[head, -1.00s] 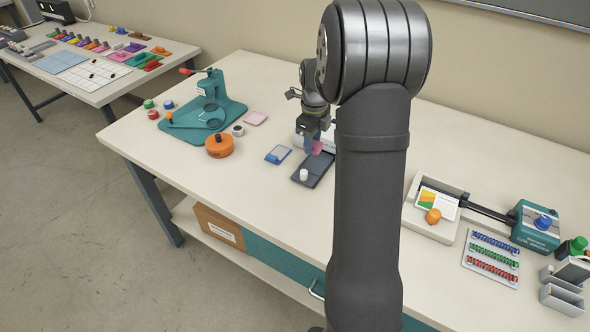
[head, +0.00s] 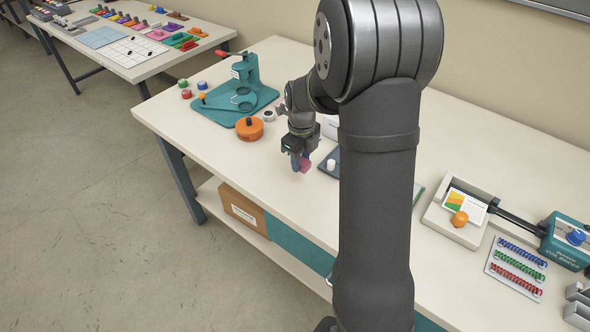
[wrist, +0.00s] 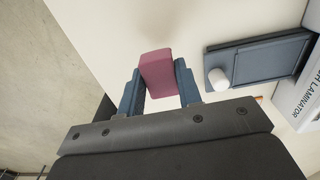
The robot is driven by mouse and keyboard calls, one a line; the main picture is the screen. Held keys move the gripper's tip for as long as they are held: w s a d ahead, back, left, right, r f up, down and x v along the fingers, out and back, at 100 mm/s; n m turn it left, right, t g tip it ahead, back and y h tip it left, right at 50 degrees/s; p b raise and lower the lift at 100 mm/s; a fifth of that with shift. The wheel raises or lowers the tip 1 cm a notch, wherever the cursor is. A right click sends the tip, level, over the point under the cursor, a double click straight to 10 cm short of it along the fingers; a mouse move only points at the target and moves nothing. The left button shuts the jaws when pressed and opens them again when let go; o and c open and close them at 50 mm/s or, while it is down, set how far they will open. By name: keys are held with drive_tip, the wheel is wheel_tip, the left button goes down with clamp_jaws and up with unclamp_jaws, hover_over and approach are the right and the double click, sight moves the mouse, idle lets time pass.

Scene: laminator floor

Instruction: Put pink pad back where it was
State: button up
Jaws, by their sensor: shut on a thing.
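My gripper (head: 303,164) is shut on the pink pad (wrist: 159,74), a small block held between its two blue-grey fingers. In the head view the pink pad (head: 304,166) shows at the fingertips, near the front edge of the bench, left of the dark tray. In the wrist view the pad juts out past the fingertips. I cannot tell how high it is above the bench top.
The dark tray (wrist: 253,62) with a white knob lies to the right of my gripper, beside a laminator box (wrist: 303,91). A second table (head: 140,67) stands at upper left.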

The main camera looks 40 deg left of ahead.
sight(295, 178)
drive_tip(key=shift+s+a+f, duration=0.25)
drive_tip(key=shift+a+f, duration=0.25)
drive_tip(key=shift+a, duration=0.3)
drive_tip(key=shift+f, duration=2)
drive_tip(key=shift+f, duration=0.1)
drive_tip(key=o, duration=0.9)
drive_tip(key=shift+o, duration=0.2)
wheel_tip(295, 178, up, 12)
drive_tip(key=shift+r, duration=0.15)
